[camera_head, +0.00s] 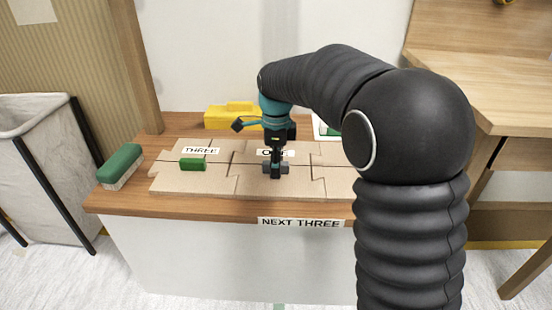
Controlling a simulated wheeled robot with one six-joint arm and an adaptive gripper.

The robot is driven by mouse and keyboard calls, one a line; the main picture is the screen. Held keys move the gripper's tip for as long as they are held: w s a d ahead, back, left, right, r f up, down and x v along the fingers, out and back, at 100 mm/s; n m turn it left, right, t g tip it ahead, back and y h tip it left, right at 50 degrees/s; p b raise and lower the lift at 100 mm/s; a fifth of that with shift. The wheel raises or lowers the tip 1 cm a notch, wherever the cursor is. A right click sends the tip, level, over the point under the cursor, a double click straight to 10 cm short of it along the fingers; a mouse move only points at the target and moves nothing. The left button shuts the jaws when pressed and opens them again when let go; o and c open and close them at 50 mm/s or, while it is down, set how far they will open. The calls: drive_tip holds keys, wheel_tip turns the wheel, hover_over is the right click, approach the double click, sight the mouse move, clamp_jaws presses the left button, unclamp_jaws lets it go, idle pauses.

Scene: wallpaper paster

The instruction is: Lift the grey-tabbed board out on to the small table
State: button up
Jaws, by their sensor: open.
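The grey-tabbed board (262,187) is the middle one of a row of interlocking tan boards on a wooden top. Its grey tab (284,169) stands up near its centre, and a label partly hidden by my gripper lies behind the tab. My gripper (275,167) is over this board, pointing down at the grey tab. Its jaws are open, with the fingertips at the tab; I cannot tell whether they touch it. The board lies flat against its neighbours. Which surface is the small table is not clear from this view.
The left board (217,185) has a green tab (193,164) and a "THREE" label. A green brush (120,166) lies at the left edge, and a yellow box (228,116) stands behind. A "NEXT THREE" label (300,223) is on the front edge. A bin (40,150) stands left, a wooden desk (490,70) right.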

clamp_jaws()
drive_tip(key=c, duration=0.9)
unclamp_jaws()
clamp_jaws()
drive_tip(key=shift+r, duration=0.15)
drive_tip(key=shift+r+p, duration=1.45)
drive_tip(key=shift+p, duration=0.2)
drive_tip(key=shift+r, duration=0.1)
drive_tip(key=shift+r+p, duration=1.85)
drive_tip(key=shift+r, duration=0.1)
